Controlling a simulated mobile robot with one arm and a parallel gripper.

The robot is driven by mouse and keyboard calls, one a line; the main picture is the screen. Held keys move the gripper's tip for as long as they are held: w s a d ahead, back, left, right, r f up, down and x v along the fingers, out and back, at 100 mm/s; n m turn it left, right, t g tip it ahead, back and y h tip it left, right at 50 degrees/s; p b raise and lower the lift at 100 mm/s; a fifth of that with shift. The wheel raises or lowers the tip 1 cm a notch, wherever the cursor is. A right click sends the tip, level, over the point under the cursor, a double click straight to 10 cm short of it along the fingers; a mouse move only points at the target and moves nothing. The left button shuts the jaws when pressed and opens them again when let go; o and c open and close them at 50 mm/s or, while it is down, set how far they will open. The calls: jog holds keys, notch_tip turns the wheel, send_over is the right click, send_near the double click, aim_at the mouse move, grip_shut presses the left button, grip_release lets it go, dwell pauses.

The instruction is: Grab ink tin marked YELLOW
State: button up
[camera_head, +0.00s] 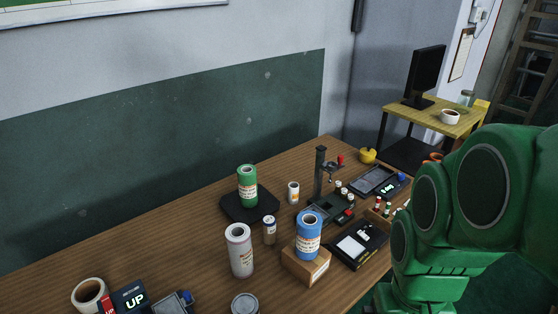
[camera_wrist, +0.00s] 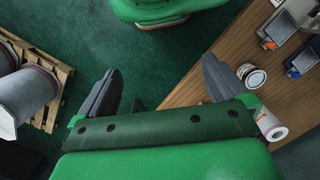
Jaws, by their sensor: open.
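No label reading YELLOW is legible in either view. In the wrist view a round tin (camera_wrist: 252,75) with a pale label sits on the wooden table near its edge; its lettering is too small to read. In the head view a grey round tin (camera_head: 245,304) is cut by the bottom edge, and a small yellow pot (camera_head: 368,156) stands at the table's far end. I cannot tell which is the ink tin. My gripper (camera_wrist: 162,85) is open and empty, with its fingers wide apart over the green floor, left of the table edge. The head view does not show its fingers.
Rolls in green (camera_head: 247,186), grey (camera_head: 239,250) and blue (camera_head: 308,234) stand on the table (camera_head: 185,240); the blue one is on a cardboard box. Small devices crowd the right side. A wooden pallet (camera_wrist: 48,92) with grey spools lies on the floor.

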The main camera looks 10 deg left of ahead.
jog(key=w+a+f+m+g+y, duration=0.25)
jog(key=w+a+f, duration=0.25)
jog(key=w+a, duration=0.25)
jog(key=w+a+f+m+g+y, duration=0.2)
jog(key=w+a+f+y, duration=0.3)
jog(key=a, duration=0.4)
jog(key=m+y, duration=0.4)
jog(key=m, duration=0.3)
send_near(245, 309)
jog(key=shift+s+a+f, duration=0.25)
jog(key=shift+a+f, duration=0.5)
jog(key=shift+a, duration=0.1)
jog(key=shift+w+a+f+m, duration=0.1)
jog(key=shift+w+f+m, duration=0.1)
jog(key=shift+f+m, duration=0.4)
jog(key=shift+y, duration=0.25)
jog(key=shift+x, duration=3.9)
jog(key=shift+f, duration=0.15)
jog(key=shift+c, duration=0.2)
